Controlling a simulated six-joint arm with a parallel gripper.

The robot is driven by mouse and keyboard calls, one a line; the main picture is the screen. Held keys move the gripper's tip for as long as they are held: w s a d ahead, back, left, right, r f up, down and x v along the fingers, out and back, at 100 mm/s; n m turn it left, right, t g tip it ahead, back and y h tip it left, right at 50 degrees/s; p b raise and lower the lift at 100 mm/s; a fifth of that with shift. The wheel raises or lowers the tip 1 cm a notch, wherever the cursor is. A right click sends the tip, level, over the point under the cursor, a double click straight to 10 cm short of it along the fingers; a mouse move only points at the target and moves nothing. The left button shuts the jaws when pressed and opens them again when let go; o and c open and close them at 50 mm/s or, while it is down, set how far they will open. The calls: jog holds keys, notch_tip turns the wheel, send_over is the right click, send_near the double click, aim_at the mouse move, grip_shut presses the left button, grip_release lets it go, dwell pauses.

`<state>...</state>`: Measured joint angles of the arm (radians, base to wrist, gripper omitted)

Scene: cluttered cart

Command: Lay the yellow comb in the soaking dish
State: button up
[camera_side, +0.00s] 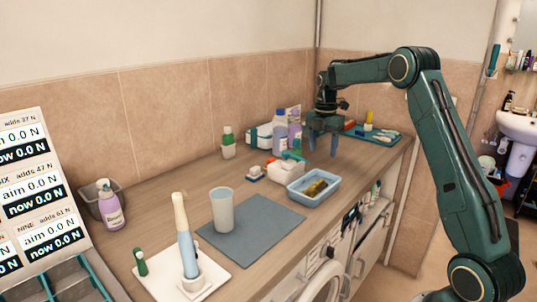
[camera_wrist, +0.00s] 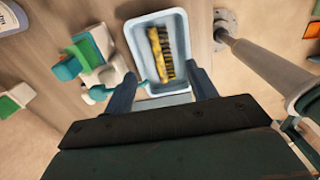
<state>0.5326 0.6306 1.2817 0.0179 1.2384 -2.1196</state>
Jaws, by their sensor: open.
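The soaking dish (camera_side: 308,201) is a light blue rectangular tray on the counter. It also shows in the wrist view (camera_wrist: 180,92). The yellow comb (camera_side: 315,188), with dark teeth, lies inside the dish. In the wrist view the comb (camera_wrist: 158,50) runs lengthwise along the dish. My gripper (camera_side: 322,150) is open and empty, pointing down above the counter. In the side view it is above and behind the dish. In the wrist view its fingers (camera_wrist: 164,82) are apart near the dish's near end, with nothing between them held.
A white box with teal parts (camera_side: 286,173) stands close beside the dish. Bottles (camera_side: 280,133) and a teal tray of items (camera_side: 373,133) are behind. A grey cup (camera_side: 222,210) stands on a dark mat (camera_side: 270,228), and an electric toothbrush (camera_side: 186,245) stands on a white tray.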

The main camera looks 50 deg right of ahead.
jog(key=shift+r, duration=0.1)
jog(key=s+a+r+m+t, duration=0.1)
jog(key=s+a+r+m, duration=0.4)
jog(key=a, duration=0.4)
jog(key=s+a+r+m+t, duration=0.2)
jog(key=s+a+r+m, duration=0.2)
jog(key=s+a+r, duration=0.4)
jog(key=s+a+f+m+t, duration=0.1)
jog(key=s+a+m, duration=0.3)
jog(key=s, duration=0.4)
jog(key=s+a+f+m+t, duration=0.1)
jog(key=s+a+f+m, duration=0.3)
jog(key=s+a+m, duration=0.1)
jog(key=s+a, duration=0.1)
jog(key=s, duration=0.1)
jog(key=shift+s+a+t, duration=0.35)
jog(key=shift+s+t, duration=0.05)
